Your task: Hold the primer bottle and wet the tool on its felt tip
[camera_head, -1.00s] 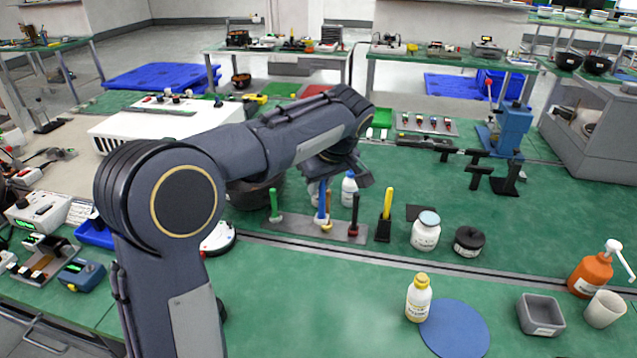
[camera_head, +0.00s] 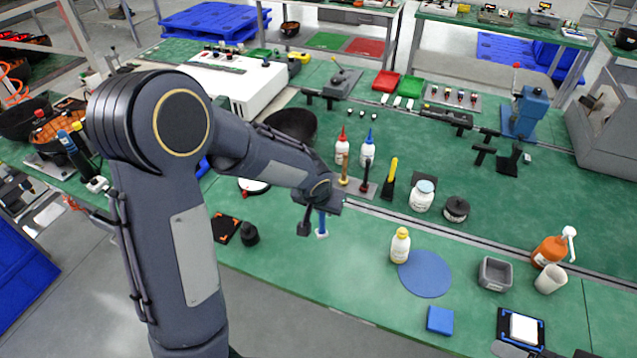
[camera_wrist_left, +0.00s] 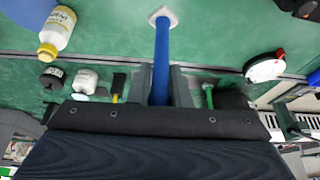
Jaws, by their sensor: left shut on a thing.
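My left gripper (camera_head: 312,208) is shut on a blue-handled tool (camera_head: 322,224), which hangs down to a pale, flat end above the green bench. In the left wrist view the blue handle (camera_wrist_left: 162,50) runs out from between the fingers (camera_wrist_left: 162,88) to that whitish end. A white bottle with a yellow cap (camera_head: 400,246), probably the primer bottle, stands upright at the edge of a blue round mat (camera_head: 425,274), to the right of the tool and apart from it. It also shows in the left wrist view (camera_wrist_left: 58,30). Its felt tip cannot be made out.
Behind the gripper stand a red-tipped bottle (camera_head: 342,148), a blue-tipped bottle (camera_head: 368,150) and upright tools, including a yellow-handled one (camera_head: 391,178). A white jar (camera_head: 422,195) and black jar (camera_head: 456,208) stand right of them. Bench between tool and yellow-capped bottle is clear.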

